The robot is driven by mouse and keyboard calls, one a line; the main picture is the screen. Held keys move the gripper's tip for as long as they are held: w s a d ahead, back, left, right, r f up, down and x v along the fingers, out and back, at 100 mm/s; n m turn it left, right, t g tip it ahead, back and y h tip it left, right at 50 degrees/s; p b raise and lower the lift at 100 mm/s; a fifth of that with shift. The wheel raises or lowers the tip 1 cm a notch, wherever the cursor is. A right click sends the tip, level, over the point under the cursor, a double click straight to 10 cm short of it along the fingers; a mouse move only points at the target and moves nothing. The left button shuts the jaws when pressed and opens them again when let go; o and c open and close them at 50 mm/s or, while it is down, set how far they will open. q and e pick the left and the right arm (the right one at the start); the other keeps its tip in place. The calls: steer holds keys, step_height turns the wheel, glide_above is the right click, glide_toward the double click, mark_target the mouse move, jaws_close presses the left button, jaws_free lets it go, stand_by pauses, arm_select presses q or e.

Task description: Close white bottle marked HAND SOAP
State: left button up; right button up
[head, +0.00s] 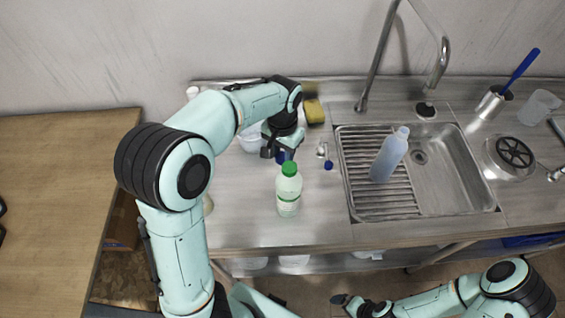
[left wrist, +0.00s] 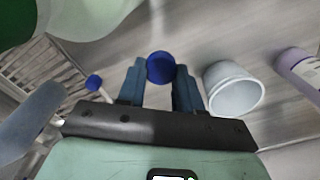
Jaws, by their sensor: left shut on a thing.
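My left gripper (head: 279,152) is shut on a blue cap (left wrist: 160,67), held between the two fingertips above the counter. The cap shows as a small blue patch in the head view, just behind the green-capped bottle (head: 289,194). That bottle is whitish with a green label and stands upright near the counter's front; its print is too small to read. A pale bottle with a label (left wrist: 300,70) lies at the right edge of the left wrist view, partly cut off. I cannot make out HAND SOAP on any bottle. My right gripper (head: 343,300) is low at the bottom edge, away from the counter.
A second blue cap (head: 328,165) lies on the counter, left of the sink (head: 455,165). A white tub (left wrist: 233,90) is close beside the gripper. A yellow sponge (head: 314,111) is at the back.

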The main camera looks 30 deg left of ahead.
mark_target(283, 155)
arm_select(q)
step_height(283, 155, up, 9)
steer(key=shift+p, duration=0.45)
steer(key=shift+f, duration=0.2)
